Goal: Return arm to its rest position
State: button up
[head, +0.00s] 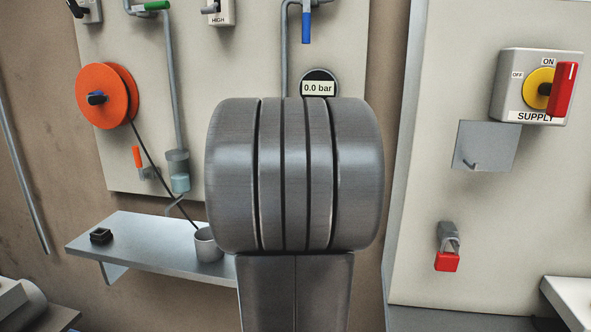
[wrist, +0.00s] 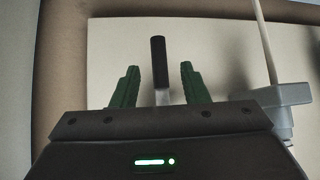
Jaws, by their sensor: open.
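My gripper (wrist: 159,67) shows in the wrist view with two green fingers apart and nothing clamped between them. A black-handled lever (wrist: 158,58) with a grey metal stem stands upright in the gap between the fingers, as seen from the wrist. I cannot tell whether it is between the fingertips or beyond them, and no contact shows. In the head view, my arm's large grey joint fills the middle and hides part of the panel. My gripper is not visible there.
A beige panel (head: 270,45) carries a 0.0 bar gauge (head: 318,87), an orange reel (head: 108,96) and pipes. A grey shelf (head: 140,246) holds a cup (head: 208,245). On the right are a supply switch (head: 563,90) and a red padlock (head: 447,261).

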jog(key=x, duration=0.6)
jog(key=shift+w+f, duration=0.2)
jog(key=shift+f, duration=0.05)
jog(key=shift+w+d+f, duration=0.1)
jog(key=shift+w+f, duration=0.1)
jog(key=shift+s+d+r+n+h, duration=0.15)
jog(key=shift+d+n+h, duration=0.2)
jog(key=shift+h, duration=0.25)
jog(key=shift+d, duration=0.1)
